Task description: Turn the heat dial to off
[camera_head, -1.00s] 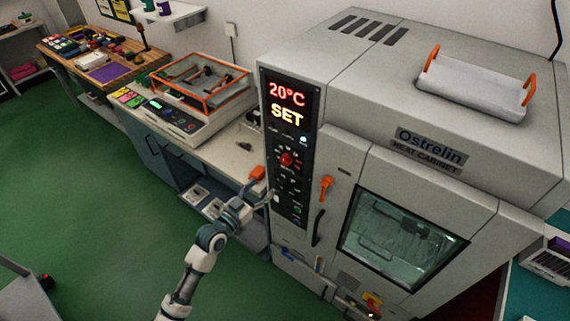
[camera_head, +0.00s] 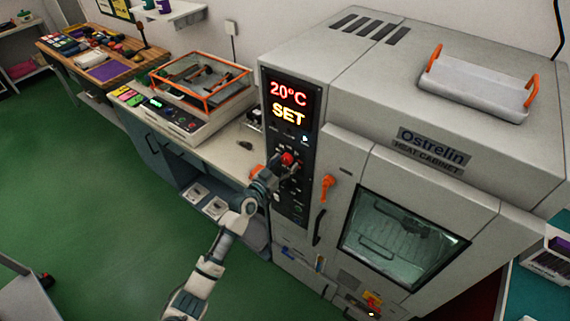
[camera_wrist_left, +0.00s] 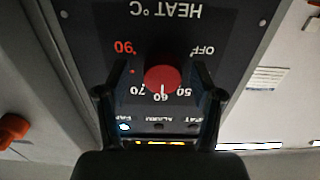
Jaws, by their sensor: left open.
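The red heat dial (camera_head: 287,158) is on the dark control panel of the heat cabinet (camera_head: 340,75). In the left wrist view the dial (camera_wrist_left: 162,72) appears upside down, with OFF, 50, 60, 70 and a red 90 around it. Its white mark points near 60. My left gripper (camera_head: 277,170) is at the panel, just beside the dial in the head view. In the wrist view its open fingers (camera_wrist_left: 158,92) stand on either side of the dial with gaps. Whether they touch the panel cannot be told. My right gripper is not in view.
The display (camera_head: 287,104) reads 20°C and SET. An orange handle (camera_head: 327,187) and a black door handle (camera_head: 318,227) are right of the panel. A counter (camera_head: 228,150) with an orange-framed box (camera_head: 203,80) stands left. Green floor (camera_head: 90,220) is clear at left.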

